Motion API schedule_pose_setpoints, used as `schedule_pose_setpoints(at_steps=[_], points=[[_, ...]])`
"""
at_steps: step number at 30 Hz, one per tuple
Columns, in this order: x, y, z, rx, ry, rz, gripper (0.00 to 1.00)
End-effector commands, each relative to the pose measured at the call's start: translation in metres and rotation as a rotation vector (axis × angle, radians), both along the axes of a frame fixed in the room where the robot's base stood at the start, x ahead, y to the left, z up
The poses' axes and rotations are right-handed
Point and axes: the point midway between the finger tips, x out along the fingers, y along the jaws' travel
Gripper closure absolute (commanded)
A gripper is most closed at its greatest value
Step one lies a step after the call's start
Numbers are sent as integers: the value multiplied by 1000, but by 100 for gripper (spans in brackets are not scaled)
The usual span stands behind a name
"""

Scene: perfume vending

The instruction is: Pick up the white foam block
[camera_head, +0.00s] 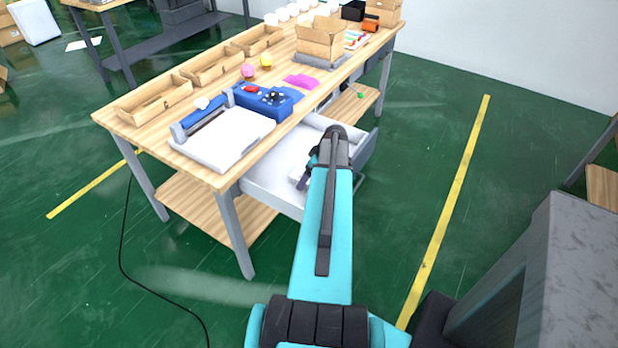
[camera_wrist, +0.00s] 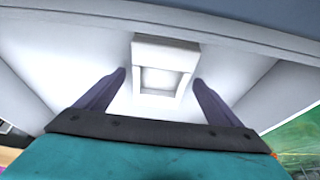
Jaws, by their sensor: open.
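The white foam block (camera_wrist: 166,50) lies in the open white drawer (camera_head: 270,165), with a squarish recessed face toward the wrist camera. In the wrist view my gripper (camera_wrist: 160,78) is open, with one dark finger to the left of the block and one to the right. A gap shows on each side, and I cannot tell how deep the fingertips reach along it. In the head view my gripper (camera_head: 306,177) is over the drawer, and I cannot make out the block there. The drawer also fills most of the wrist view (camera_wrist: 60,55).
The drawer sits under the wooden workbench (camera_head: 215,178), its walls close around my gripper.

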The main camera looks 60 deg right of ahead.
Motion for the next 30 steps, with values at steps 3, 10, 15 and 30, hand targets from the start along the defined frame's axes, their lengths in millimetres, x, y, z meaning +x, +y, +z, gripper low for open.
schedule_pose_setpoints(at_steps=[3,10,15,30], points=[[0,0,0,0,0,0,12],[0,0,0,0,0,1,12],[0,0,0,1,0,1,34],[1,1,2,0,0,2,56]])
